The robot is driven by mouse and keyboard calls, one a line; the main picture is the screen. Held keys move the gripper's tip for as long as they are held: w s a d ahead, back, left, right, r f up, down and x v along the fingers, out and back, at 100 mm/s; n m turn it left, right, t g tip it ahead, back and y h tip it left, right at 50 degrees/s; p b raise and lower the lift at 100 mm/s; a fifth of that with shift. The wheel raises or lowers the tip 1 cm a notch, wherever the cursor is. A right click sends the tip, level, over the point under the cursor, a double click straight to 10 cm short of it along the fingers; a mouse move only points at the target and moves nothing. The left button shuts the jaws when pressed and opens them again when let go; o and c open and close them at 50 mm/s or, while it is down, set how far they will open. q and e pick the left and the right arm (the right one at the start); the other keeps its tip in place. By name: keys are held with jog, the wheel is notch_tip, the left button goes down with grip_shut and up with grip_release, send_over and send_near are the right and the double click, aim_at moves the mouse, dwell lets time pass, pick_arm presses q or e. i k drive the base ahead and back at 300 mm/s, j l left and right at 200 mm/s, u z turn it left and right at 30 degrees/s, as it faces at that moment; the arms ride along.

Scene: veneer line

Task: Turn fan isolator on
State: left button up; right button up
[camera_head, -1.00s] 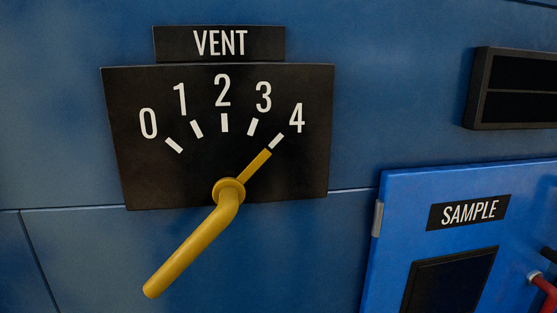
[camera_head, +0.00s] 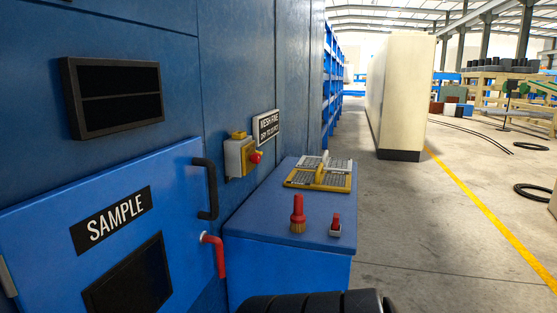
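No label reading fan isolator shows in the head view. A small grey and yellow box (camera_head: 239,157) with a red knob (camera_head: 256,157) on its side is fixed to the blue wall past the SAMPLE door; whether it is the fan isolator I cannot tell. It has a yellow top piece, and its switch position is too small to read. Neither of my grippers is in view. A black ridged shape at the bottom edge may be part of my own arm.
The SAMPLE door (camera_head: 110,235) has a black handle (camera_head: 207,188) and a red lever (camera_head: 215,252). A blue bench (camera_head: 270,225) holds a yellow-framed mesh tray (camera_head: 318,182), a red-handled brush (camera_head: 298,215) and a small red-topped item (camera_head: 336,225).

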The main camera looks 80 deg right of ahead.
aim_at(255, 158)
jog(key=z, duration=2.45)
jog(key=i+l+u, duration=0.25)
jog(key=l+u, duration=0.3)
jog(key=i+l+u, duration=0.25)
jog(key=l, duration=0.25)
jog(key=l+u, duration=0.25)
jog(key=l, duration=0.1)
